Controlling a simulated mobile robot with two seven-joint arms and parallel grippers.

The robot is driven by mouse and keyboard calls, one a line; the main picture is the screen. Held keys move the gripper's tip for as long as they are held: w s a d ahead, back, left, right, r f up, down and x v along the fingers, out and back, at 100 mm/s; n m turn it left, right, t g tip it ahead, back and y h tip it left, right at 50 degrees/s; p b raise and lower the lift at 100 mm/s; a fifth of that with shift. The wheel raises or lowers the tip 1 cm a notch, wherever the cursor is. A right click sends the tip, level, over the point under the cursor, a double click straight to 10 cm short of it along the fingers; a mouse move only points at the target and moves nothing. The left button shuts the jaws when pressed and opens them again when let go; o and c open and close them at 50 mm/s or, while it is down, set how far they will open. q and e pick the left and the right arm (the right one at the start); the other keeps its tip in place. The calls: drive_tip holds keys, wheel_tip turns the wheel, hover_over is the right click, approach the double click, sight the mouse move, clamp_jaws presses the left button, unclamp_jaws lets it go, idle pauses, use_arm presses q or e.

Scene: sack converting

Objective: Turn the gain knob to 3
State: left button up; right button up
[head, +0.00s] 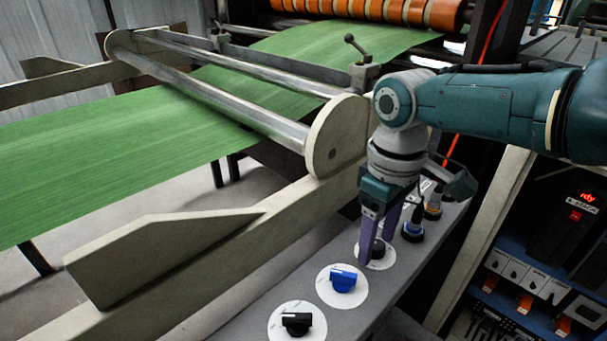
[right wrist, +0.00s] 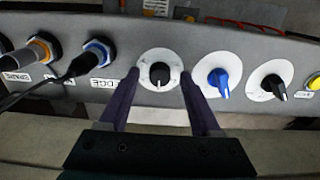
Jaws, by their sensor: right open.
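A black knob (right wrist: 160,74) with a white pointer line sits on a round white dial on the grey panel, in the middle of the right wrist view. Its pointer line points down in that view. My right gripper (head: 375,245) is open, with its purple fingers on either side of this knob, reaching down to the dial. I cannot tell whether the fingers touch it. A blue knob (head: 343,281) and another black knob (head: 297,323) sit on white dials nearer in the head view. I cannot read which knob is labelled gain. My left gripper is not in view.
Cable connectors (head: 412,231) stand on the panel just beyond the dials. A yellow button (right wrist: 314,83) is at the right edge of the wrist view. Rollers (head: 235,95) with a green sheet (head: 100,165) lie to the left. A control cabinet (head: 560,230) stands at the right.

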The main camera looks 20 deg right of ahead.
sight(377, 244)
wheel_tip(377, 244, up, 10)
drive_tip(key=p, duration=0.4)
drive_tip(key=shift+p, duration=0.3)
